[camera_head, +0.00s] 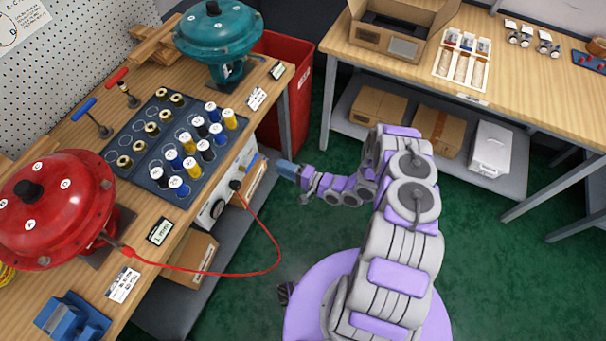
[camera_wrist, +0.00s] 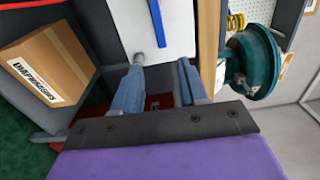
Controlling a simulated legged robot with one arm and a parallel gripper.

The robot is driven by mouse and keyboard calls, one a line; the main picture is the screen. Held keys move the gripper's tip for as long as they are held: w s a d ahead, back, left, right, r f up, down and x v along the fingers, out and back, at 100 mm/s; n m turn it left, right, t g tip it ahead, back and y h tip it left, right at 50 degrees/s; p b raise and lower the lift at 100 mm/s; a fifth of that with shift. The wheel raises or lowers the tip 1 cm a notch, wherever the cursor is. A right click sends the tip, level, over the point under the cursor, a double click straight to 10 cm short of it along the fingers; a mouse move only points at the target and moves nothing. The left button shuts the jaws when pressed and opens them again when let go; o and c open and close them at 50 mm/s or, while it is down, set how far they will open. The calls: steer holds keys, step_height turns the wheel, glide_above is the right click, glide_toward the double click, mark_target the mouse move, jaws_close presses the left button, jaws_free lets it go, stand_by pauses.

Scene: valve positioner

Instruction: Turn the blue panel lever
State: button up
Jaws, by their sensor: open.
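The blue panel lever (camera_wrist: 157,22) is a thin blue bar on the white panel (camera_wrist: 178,35) in the wrist view. It also shows as a small blue piece on the panel front in the head view (camera_head: 251,163), left of my gripper. My gripper (camera_head: 281,168) faces the panel from the right. In the wrist view, my gripper (camera_wrist: 161,62) has its two blue fingers spread apart with nothing between them. The lever's near end lies just above the gap between the fingertips in the picture. The lever and the fingers look apart.
The workbench holds a red actuator (camera_head: 57,205), a teal actuator (camera_head: 219,37) and a tray of spools (camera_head: 158,162). A red cable (camera_head: 274,245) loops out from the panel. A red bin (camera_head: 299,80) stands behind. A cardboard box (camera_wrist: 47,68) sits beside the panel.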

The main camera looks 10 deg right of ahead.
steer(key=v, duration=0.7)
steer(key=shift+s+d+p, duration=0.2)
steer(key=shift+d+p, duration=0.1)
steer(key=shift+p, duration=0.05)
steer(key=shift+w, duration=0.1)
